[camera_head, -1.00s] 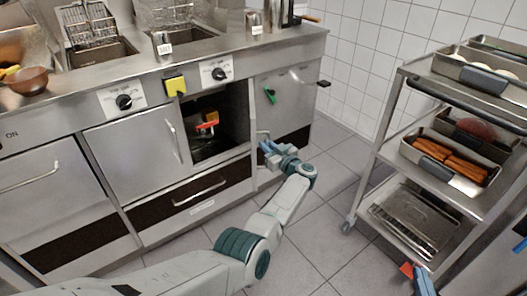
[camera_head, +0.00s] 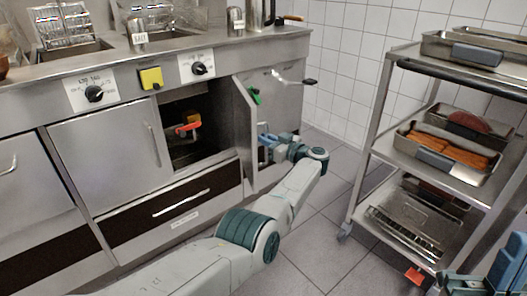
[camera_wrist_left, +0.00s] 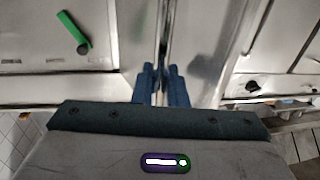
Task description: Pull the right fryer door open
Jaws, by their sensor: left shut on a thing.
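The right fryer door (camera_head: 249,145) stands swung out at the right side of the dark fryer opening (camera_head: 188,140), seen nearly edge-on in the head view. My left gripper (camera_head: 267,147) is on the door's outer side, shut on its handle. In the left wrist view, the blue fingertips (camera_wrist_left: 162,90) close around the upright handle bar (camera_wrist_left: 163,35). A red-handled valve (camera_head: 188,126) shows inside the opening. My right gripper (camera_head: 490,275) is at the lower right, partly cut off; its finger gap is unclear.
The left fryer door (camera_head: 110,155) is closed, with a drawer (camera_head: 175,205) below. A wheeled rack (camera_head: 375,140) with trays stands at the right. A panel with a green lever (camera_head: 254,96) is behind the door. Tiled floor between is free.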

